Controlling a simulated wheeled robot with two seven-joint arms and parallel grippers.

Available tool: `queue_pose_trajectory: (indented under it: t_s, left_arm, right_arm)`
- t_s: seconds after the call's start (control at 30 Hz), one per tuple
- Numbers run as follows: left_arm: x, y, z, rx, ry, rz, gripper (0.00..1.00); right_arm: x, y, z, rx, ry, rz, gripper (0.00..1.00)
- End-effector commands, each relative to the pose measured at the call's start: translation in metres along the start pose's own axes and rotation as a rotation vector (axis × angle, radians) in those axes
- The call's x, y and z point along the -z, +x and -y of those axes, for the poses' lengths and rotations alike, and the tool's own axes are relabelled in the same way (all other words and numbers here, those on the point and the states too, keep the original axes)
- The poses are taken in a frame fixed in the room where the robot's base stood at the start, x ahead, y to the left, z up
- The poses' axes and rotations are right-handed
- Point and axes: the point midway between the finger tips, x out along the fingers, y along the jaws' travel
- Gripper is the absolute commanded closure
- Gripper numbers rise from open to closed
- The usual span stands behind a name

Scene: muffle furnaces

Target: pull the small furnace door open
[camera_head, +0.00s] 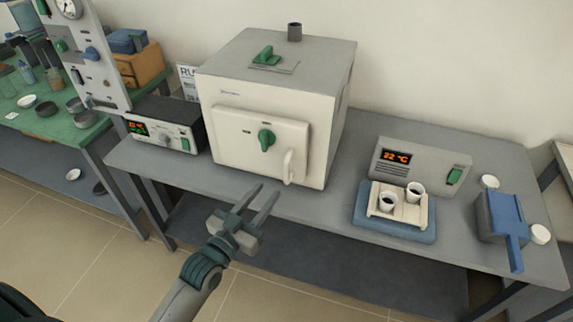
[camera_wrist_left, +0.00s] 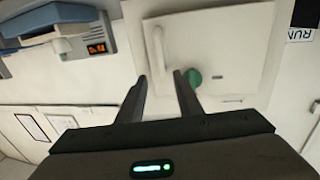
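The small furnace (camera_head: 229,91) is a cream box with a grey top, standing on the grey bench. Its door (camera_head: 236,139) looks shut in its front face and also shows in the left wrist view (camera_wrist_left: 220,40). The door has a green knob (camera_head: 266,140) in its middle and a pale upright handle (camera_head: 288,167) at its lower right. In the left wrist view the handle (camera_wrist_left: 158,45) lies beyond the fingertips. My left gripper (camera_head: 269,189) is open and empty, in front of and below the door, apart from the handle. My right gripper is not in view.
A control box (camera_head: 165,135) stands left of the furnace. To the right are a heater unit with an orange display (camera_head: 420,163), a blue tray (camera_head: 385,231) holding two white cups, and a blue scoop-like tool (camera_head: 508,222). The bench front below the door is clear.

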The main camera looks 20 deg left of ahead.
Motion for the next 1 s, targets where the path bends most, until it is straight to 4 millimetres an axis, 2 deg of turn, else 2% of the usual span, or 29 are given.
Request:
queue_pose_trajectory:
  t_s: [0.3, 0.53, 0.73, 1.0]
  left_arm:
    - [0.003, 0.059, 0.000, 0.000, 0.000, -0.001, 0.68]
    - [0.002, 0.096, 0.000, 0.000, 0.000, -0.001, 0.68]
    - [0.001, 0.114, 0.000, -0.001, 0.000, 0.001, 0.68]
    - [0.000, 0.119, 0.000, 0.000, 0.001, 0.000, 0.68]
  right_arm:
    - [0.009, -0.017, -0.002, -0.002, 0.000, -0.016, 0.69]
    - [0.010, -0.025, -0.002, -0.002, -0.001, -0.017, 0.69]
    - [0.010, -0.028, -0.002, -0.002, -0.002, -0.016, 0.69]
    - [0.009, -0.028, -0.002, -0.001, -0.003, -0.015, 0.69]
